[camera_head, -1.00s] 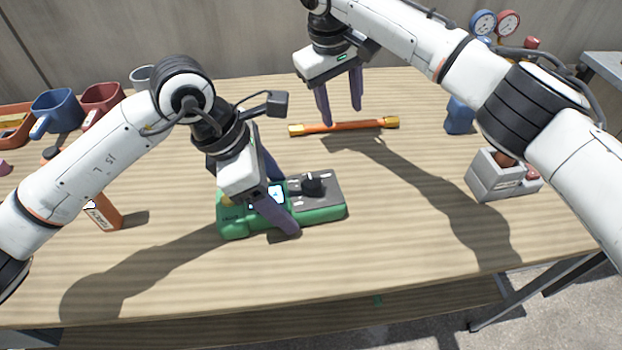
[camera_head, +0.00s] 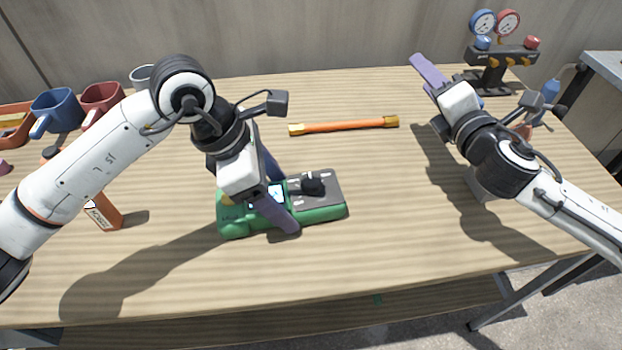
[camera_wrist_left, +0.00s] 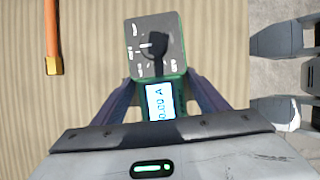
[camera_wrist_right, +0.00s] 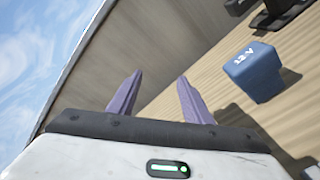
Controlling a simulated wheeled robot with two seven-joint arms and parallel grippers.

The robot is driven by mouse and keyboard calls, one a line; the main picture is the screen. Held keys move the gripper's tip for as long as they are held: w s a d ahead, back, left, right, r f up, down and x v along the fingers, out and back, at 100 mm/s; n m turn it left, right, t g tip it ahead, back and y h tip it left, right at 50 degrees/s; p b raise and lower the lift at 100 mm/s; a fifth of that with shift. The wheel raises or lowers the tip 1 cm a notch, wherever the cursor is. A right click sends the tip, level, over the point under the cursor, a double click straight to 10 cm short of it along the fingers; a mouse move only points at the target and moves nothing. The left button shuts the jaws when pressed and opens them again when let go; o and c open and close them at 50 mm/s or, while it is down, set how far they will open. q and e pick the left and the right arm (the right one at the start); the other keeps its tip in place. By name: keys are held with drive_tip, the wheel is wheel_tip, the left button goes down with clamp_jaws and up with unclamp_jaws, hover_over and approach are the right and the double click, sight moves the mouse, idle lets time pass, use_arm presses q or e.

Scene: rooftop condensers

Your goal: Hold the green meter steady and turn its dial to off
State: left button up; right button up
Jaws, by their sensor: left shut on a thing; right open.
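The green meter (camera_head: 325,212) lies flat on the table, with a dark grey face and a black dial (camera_head: 313,183) toward its right end. My left gripper (camera_head: 283,200) is shut across the meter's body, one finger on each side by the lit screen. In the left wrist view the screen (camera_wrist_left: 160,101) reads about 0.00 A and the dial (camera_wrist_left: 156,45) has white marks around it. My right gripper (camera_head: 422,68) is raised over the back right of the table, apart from the meter. In the right wrist view its fingers (camera_wrist_right: 155,97) are open with nothing between them.
An orange bar with brass ends (camera_head: 345,125) lies behind the meter. A gauge manifold (camera_head: 500,52) stands at the back right, and a blue block (camera_wrist_right: 255,72) shows in the right wrist view. Mugs (camera_head: 58,110) and an orange object (camera_head: 105,212) are at left. The table's front is clear.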

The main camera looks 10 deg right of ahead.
sight(319, 187)
drive_tip(key=s+a+f+n+y, duration=0.1)
drive_tip(key=s+a+n+y, duration=0.1)
drive_tip(key=s+n, duration=0.1)
drive_tip(key=s+a+f+n+y, duration=0.2)
drive_tip(key=s+a+n, duration=0.1)
drive_tip(key=s+a+f+n+y, duration=0.1)
drive_tip(key=s+a+n+y, duration=0.1)
drive_tip(key=s+n, duration=0.1)
drive_tip(key=shift+s+a+f, duration=0.2)
drive_tip(key=shift+s+a, duration=0.05)
drive_tip(key=shift+s, duration=0.25)
drive_tip(key=s+a+f+n+g+y, duration=0.1)
drive_tip(key=s+a+n+y, duration=0.1)
drive_tip(key=s+n, duration=0.1)
drive_tip(key=s+a+f+n+g+y, duration=0.1)
drive_tip(key=s+a+n, duration=0.2)
drive_tip(key=s, duration=0.2)
drive_tip(key=s+a+f+n+g+y, duration=0.1)
drive_tip(key=s+a+n+g+y, duration=0.1)
drive_tip(key=s+a+n, duration=0.1)
drive_tip(key=shift+s+f+n+y, duration=0.15)
drive_tip(key=shift+s+f+n, duration=0.1)
drive_tip(key=shift+s, duration=0.3)
drive_tip(key=shift+s+f+n+y, duration=0.15)
drive_tip(key=shift+s+n, duration=0.1)
drive_tip(key=shift+s, duration=0.25)
drive_tip(key=shift+x, duration=5.9)
drive_tip(key=c, duration=1.1)
drive_tip(key=shift+o, duration=0.2)
drive_tip(key=shift+a+r, duration=0.1)
